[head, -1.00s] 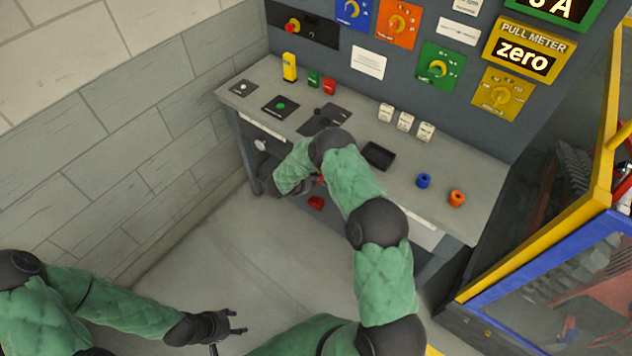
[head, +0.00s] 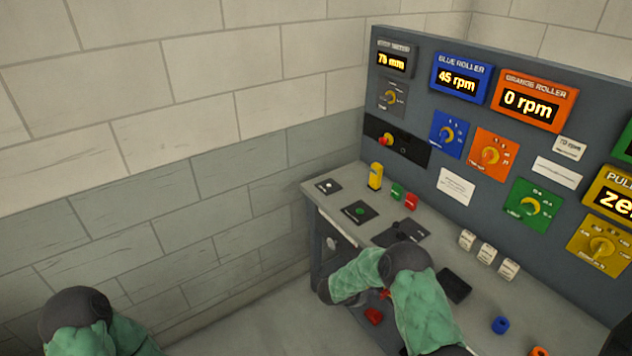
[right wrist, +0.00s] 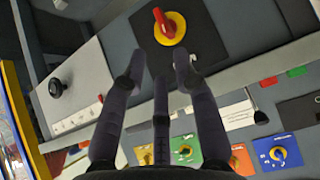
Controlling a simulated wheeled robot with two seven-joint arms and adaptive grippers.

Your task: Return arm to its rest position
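My right arm (head: 420,305), in a green sleeve, reaches over the front edge of the grey desk in the head view. Its gripper (head: 325,288) is dark, low at the desk's left front, and partly hidden by the forearm. In the right wrist view the gripper's dark fingers (right wrist: 157,72) are spread apart with nothing between them. A red knob on a yellow disc (right wrist: 166,25) shows beyond the fingertips; I cannot tell the distance. My left arm (head: 80,320) shows only in part at the lower left; its gripper is out of view.
The grey desk (head: 330,190) carries a yellow block (head: 375,176), several small switches and a black tray (head: 454,287). Behind it stands a panel with a blue meter (head: 461,77) and an orange meter (head: 535,98). A block wall (head: 190,120) is at left.

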